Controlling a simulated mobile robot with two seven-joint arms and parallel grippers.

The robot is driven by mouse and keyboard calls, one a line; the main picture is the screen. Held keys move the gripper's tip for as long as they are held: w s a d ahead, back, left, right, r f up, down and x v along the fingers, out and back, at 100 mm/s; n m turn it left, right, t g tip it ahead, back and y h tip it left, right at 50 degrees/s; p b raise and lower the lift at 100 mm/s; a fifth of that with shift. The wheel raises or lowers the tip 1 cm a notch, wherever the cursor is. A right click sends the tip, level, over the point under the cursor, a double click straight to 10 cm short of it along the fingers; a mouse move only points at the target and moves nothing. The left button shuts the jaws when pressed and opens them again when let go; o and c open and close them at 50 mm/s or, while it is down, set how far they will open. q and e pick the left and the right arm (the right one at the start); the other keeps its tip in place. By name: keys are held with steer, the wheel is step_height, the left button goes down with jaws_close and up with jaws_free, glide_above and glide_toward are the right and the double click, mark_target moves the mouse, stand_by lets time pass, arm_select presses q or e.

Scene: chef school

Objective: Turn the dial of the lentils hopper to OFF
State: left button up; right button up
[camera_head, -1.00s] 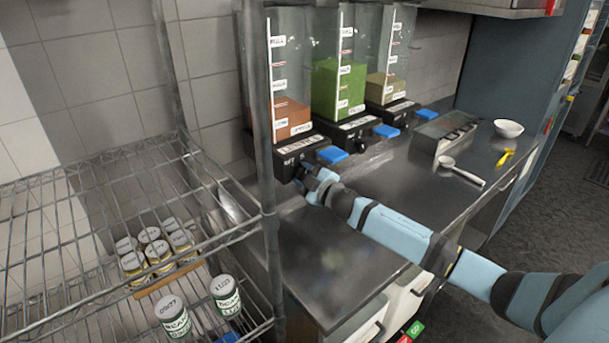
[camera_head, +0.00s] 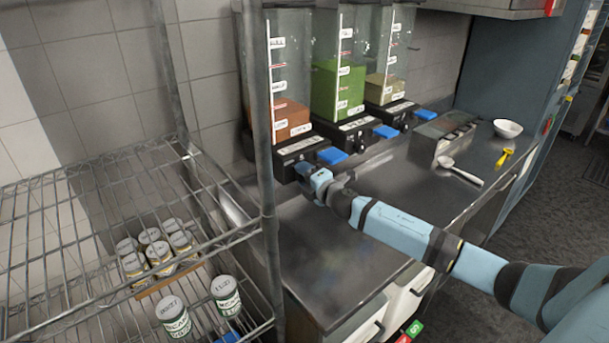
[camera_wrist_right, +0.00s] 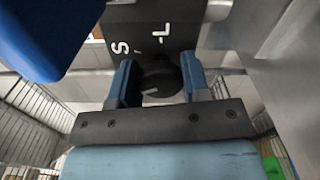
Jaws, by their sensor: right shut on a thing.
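The hopper with orange-brown contents (camera_head: 291,116) is the left one of three on the counter. Its label is too small to read, so I cannot confirm that it holds lentils. My right gripper (camera_head: 304,174) is at the front of its black base (camera_head: 294,154). In the right wrist view the two blue fingers (camera_wrist_right: 159,82) are shut on a round black dial (camera_wrist_right: 162,72), one on each side. A short white mark shows on the dial. White letters, including S and L, show on the black panel (camera_wrist_right: 146,25) beyond it. My left gripper is out of view.
A hopper with green contents (camera_head: 336,88) and one with beige contents (camera_head: 383,88) stand to the right. A blue lever (camera_head: 332,155) juts out beside my gripper. A wire shelf (camera_head: 95,215) with cans stands left. The counter in front (camera_head: 330,250) is clear.

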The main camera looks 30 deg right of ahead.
steer(key=shift+n, duration=0.6)
steer(key=o, duration=0.9)
steer(key=shift+o, duration=0.2)
steer(key=s+d+b, duration=0.1)
steer(key=s+b, duration=0.2)
steer(key=s, duration=1)
steer(key=shift+s, duration=0.4)
